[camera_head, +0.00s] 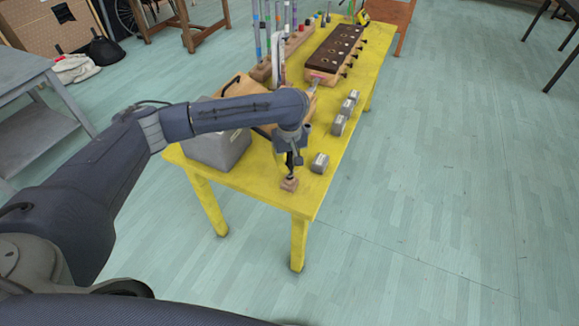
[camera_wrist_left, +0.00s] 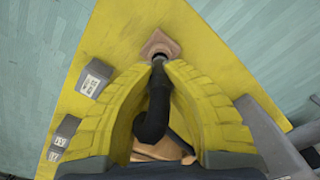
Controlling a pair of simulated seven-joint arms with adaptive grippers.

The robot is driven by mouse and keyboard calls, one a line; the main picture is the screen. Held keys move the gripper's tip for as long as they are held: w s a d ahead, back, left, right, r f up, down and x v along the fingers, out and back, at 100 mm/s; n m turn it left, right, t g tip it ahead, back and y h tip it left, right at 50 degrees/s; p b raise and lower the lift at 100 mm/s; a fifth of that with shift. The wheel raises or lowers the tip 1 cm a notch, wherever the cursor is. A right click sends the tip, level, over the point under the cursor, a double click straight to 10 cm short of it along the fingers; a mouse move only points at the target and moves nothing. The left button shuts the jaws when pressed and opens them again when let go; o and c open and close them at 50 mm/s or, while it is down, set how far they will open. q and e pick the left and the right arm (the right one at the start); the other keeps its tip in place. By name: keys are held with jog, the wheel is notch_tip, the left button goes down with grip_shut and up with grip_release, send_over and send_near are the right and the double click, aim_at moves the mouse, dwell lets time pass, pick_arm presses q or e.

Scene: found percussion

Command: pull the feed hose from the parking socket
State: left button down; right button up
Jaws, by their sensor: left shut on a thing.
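The feed hose (camera_wrist_left: 157,112) is a black, bent tube between the yellow fingers of my left gripper (camera_wrist_left: 160,68) in the left wrist view. The gripper is shut on the hose just above its end. That end meets the parking socket (camera_wrist_left: 159,44), a small wooden block near the table's corner. In the head view the socket (camera_head: 289,184) sits at the near end of the yellow table, directly below my left gripper (camera_head: 292,166). Whether the hose end is inside the socket or just above it is hard to tell. My right gripper is not in view.
The yellow table (camera_head: 262,186) has a row of grey labelled blocks (camera_head: 319,163) along its right side. A grey bin (camera_head: 217,149) stands at the left, under my forearm. A dark-topped wooden box with holes (camera_head: 335,47) and several upright tubes are farther back.

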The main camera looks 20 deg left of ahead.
aim_at(290, 161)
pick_arm(q)
jog(key=shift+r, duration=0.25)
dwell(0.3)
jog(key=shift+r, duration=1.35)
